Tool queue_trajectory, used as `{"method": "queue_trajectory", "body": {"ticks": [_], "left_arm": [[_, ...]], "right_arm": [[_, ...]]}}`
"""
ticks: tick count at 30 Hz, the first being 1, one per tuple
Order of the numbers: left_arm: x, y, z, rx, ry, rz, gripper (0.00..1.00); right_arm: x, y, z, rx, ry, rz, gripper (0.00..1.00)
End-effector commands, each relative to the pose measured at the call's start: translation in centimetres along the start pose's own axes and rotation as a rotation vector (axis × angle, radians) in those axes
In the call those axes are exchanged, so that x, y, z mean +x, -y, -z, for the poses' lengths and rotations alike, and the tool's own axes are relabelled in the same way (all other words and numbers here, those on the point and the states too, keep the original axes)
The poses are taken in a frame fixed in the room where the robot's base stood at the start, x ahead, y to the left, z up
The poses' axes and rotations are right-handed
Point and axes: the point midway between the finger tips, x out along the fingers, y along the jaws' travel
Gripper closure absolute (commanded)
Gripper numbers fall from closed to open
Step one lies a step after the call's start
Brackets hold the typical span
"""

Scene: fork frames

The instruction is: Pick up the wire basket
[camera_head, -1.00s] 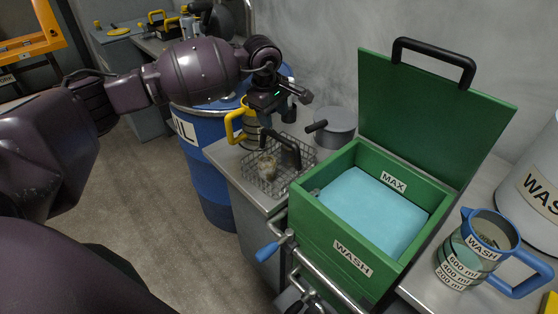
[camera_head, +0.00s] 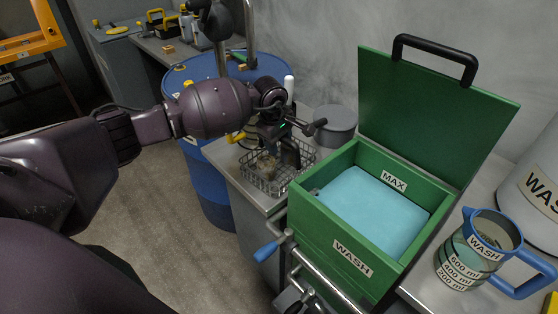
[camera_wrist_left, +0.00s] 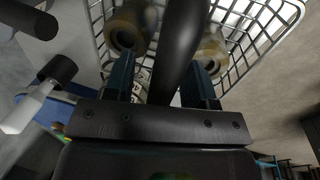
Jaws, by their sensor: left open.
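The wire basket (camera_head: 256,183) stands on the metal counter, left of the green wash tank, with metal ring-like parts inside. Its black handle (camera_head: 291,154) rises over it, partly hidden by my left gripper (camera_head: 277,148). In the left wrist view the handle (camera_wrist_left: 178,45) runs between the two blue-grey fingers of the open left gripper (camera_wrist_left: 165,80), and the basket's wire mesh (camera_wrist_left: 262,28) shows beyond. I cannot tell whether either finger touches the handle.
The green wash tank (camera_head: 330,228) with raised lid stands close to the basket's right. A grey pot (camera_head: 338,125) is behind it. A blue drum (camera_head: 205,180) is at the left. A measuring jug (camera_head: 470,255) stands at right.

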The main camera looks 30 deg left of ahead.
Motion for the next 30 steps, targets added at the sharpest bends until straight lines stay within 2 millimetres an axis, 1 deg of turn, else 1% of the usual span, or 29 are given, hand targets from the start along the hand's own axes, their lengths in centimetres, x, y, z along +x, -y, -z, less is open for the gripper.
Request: {"method": "queue_trajectory", "body": {"ticks": [5, 8, 15, 30], "left_arm": [[-0.09, -0.06, 0.05, 0.0, -0.001, -0.002, 0.49], [-0.1, -0.07, 0.05, -0.001, -0.001, -0.002, 0.63], [-0.11, -0.07, 0.05, -0.001, -0.001, -0.002, 1.0], [-0.48, -0.23, 0.06, -0.001, -0.001, -0.006, 1.0]], "right_arm": [[-0.04, 0.05, 0.12, 0.002, -0.002, 0.0, 0.52], [-0.07, 0.05, 0.11, 0.002, -0.001, 0.0, 0.52], [-0.08, 0.04, 0.08, 0.002, -0.001, 0.0, 0.52], [-0.11, -0.07, 0.03, -0.002, 0.0, 0.0, 0.52]]}}
